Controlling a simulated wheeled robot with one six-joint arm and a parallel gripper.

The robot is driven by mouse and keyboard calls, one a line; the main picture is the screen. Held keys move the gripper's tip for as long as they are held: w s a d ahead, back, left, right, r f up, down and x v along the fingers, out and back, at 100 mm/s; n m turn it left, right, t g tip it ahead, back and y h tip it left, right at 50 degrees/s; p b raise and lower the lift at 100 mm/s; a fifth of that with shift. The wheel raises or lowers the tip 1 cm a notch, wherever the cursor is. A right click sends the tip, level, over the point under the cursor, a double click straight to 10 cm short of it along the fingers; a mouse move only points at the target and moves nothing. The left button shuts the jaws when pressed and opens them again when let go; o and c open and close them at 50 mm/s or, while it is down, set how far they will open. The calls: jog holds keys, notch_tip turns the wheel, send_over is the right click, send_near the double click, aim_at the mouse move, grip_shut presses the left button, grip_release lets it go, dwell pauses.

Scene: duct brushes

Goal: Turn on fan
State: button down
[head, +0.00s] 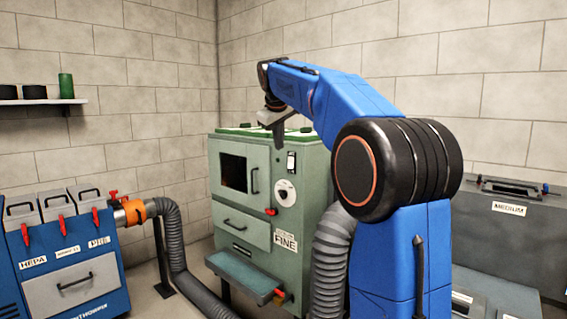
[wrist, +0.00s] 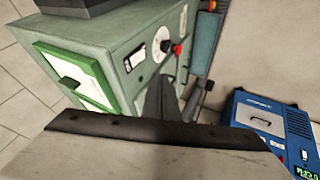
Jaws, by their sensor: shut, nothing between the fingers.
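The green cabinet labelled FINE (head: 240,205) stands in the middle of the head view. On its front, upper right, is a small black-and-white switch (head: 291,162), above a round white dial (head: 285,193). In the wrist view the switch (wrist: 135,58) sits beside the dial (wrist: 160,42) and a red knob (wrist: 178,50). My gripper (head: 278,130) is shut and empty, pointing down by the cabinet's top front edge, apart from the switch in the picture. Its dark fingers (wrist: 168,98) show below the switch in the wrist view. Which control runs the fan is not labelled legibly.
A blue unit with red clamps (head: 70,262) stands at left, joined to a grey hose (head: 172,245). A shelf tray (head: 243,275) juts from the cabinet front. A second grey hose (head: 330,262) stands beside my arm. A grey MEDIUM case (head: 510,228) is at right.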

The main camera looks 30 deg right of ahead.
aim_at(288, 161)
jog(key=shift+f, duration=0.1)
jog(key=shift+w+d+f, duration=1.05)
jog(key=shift+d+f, duration=0.05)
jog(key=shift+f, duration=0.3)
jog(key=shift+w+d+f, duration=1)
jog(key=shift+d+f, duration=0.15)
jog(key=shift+f, duration=0.3)
jog(key=shift+w+d+f, duration=1.05)
jog(key=shift+d+f, duration=0.05)
jog(key=shift+f, duration=0.3)
jog(key=shift+d+f, duration=0.15)
jog(key=shift+d, duration=0.15)
jog(key=shift+r, duration=0.2)
